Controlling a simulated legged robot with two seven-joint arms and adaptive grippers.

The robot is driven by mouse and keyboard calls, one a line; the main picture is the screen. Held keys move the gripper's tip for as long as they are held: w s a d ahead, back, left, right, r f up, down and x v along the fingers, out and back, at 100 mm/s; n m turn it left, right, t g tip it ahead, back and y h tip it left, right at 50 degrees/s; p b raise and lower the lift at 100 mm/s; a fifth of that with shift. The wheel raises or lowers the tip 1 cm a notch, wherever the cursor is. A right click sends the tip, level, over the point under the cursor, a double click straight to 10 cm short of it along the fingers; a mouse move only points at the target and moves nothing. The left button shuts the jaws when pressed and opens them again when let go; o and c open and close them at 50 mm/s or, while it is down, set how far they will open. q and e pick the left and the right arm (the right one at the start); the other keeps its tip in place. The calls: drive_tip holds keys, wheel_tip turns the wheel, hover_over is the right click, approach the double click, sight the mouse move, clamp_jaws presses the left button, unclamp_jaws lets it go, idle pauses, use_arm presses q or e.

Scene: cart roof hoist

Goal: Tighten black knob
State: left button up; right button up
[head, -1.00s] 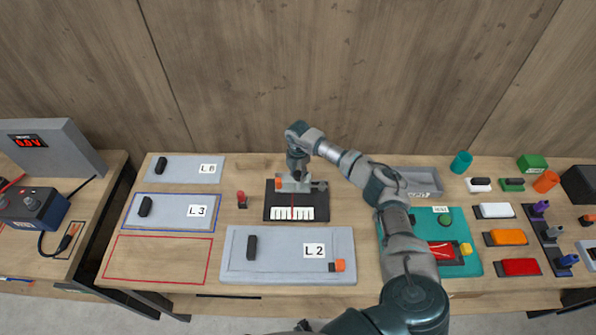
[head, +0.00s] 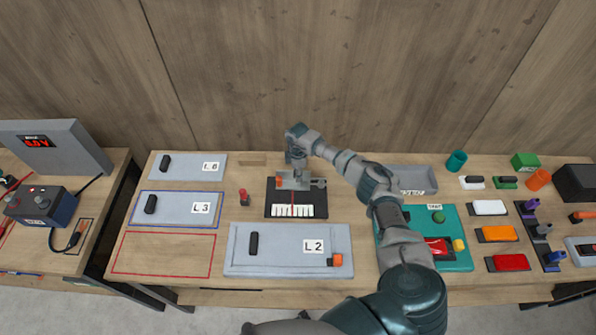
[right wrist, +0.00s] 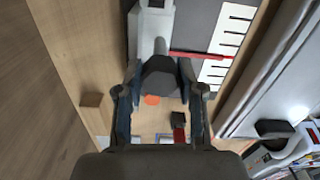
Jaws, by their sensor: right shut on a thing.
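A gauge with a dark base, a white scale (head: 293,211) and a red pointer stands mid-table in the head view. Its scale also shows in the right wrist view (right wrist: 228,40), with the red pointer (right wrist: 200,55) crossing beside it. The black knob (right wrist: 160,78) is between my right fingers in the right wrist view. My right gripper (head: 296,172) reaches down over the back of the gauge and is shut on the knob, its fingers (right wrist: 160,92) on either side. In the head view the gripper hides the knob. My left gripper is out of view.
The grey L 2 panel (head: 262,270) lies in front of the gauge. A small red-topped part (head: 244,198) stands left of the gauge, and a wooden block (head: 252,159) lies behind. A teal board (head: 460,220) and a grey tray (head: 415,190) are right, near my arm.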

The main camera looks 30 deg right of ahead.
drive_tip(key=shift+w+d+r+m, duration=0.1)
drive_tip(key=shift+w+r+m, duration=0.15)
drive_tip(key=shift+r+m, duration=0.05)
drive_tip(key=o, duration=1.1)
drive_tip(key=shift+o, duration=0.2)
drive_tip(key=shift+s+f, duration=0.1)
drive_tip(key=shift+f, duration=0.05)
wheel_tip(320, 180, up, 12)
drive_tip(key=shift+f, duration=0.15)
